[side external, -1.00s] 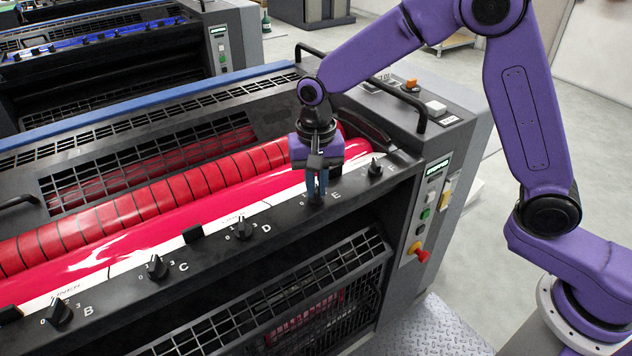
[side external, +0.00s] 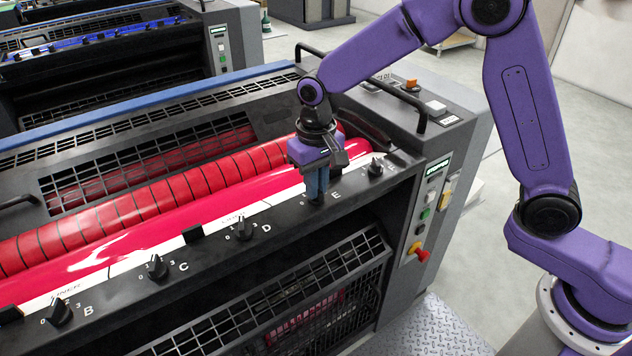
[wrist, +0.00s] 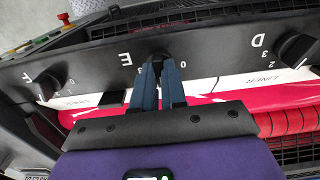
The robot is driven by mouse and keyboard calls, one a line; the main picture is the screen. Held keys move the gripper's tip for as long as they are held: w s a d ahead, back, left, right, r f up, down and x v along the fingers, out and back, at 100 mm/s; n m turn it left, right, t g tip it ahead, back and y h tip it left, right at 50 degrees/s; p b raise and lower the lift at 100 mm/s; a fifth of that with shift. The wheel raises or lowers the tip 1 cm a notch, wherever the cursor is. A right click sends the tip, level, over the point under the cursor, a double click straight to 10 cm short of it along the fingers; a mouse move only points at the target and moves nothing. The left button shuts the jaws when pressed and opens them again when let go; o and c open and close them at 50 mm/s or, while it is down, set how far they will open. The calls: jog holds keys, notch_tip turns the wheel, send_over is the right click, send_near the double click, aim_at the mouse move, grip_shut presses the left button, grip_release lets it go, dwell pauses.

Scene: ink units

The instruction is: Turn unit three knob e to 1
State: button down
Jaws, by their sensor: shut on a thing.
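Knob E (wrist: 158,60) is a black dial on the dark panel rail, beside the letter E in the wrist view. My gripper (wrist: 158,68) is shut on it, with its two blue fingers on either side of the knob. In the side view my gripper (side external: 316,196) stands over the rail just left of the letter E and its fingers hide most of the knob. A 0 and a 3 show around the knob in the wrist view; its pointer is hidden by the fingers, so I cannot tell its setting.
Knob D (side external: 244,229) and knob F (side external: 376,166) sit on either side along the rail, with knob C (side external: 158,267) and knob B (side external: 59,312) further left. The red roller (side external: 180,190) lies behind the rail. A black handle (side external: 405,100) rises at the right.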

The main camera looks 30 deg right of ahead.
jog(key=shift+n, duration=2.3)
jog(key=shift+r, duration=0.1)
jog(key=c, duration=1.2)
grip_release()
notch_tip(320, 180, up, 17)
jog(key=shift+r, duration=0.2)
jog(key=s+d+f+n, duration=0.2)
jog(key=s+d+f, duration=0.2)
jog(key=s, duration=0.6)
jog(key=s+d+f+n, duration=0.3)
jog(key=s+d, duration=0.3)
jog(key=s, duration=0.3)
jog(key=s+d+f+n, duration=0.2)
jog(key=s+d+f, duration=0.3)
jog(key=s, duration=0.5)
jog(key=shift+s+d+n, duration=0.35)
jog(key=shift+d+n, duration=0.05)
jog(key=shift+d, duration=0.05)
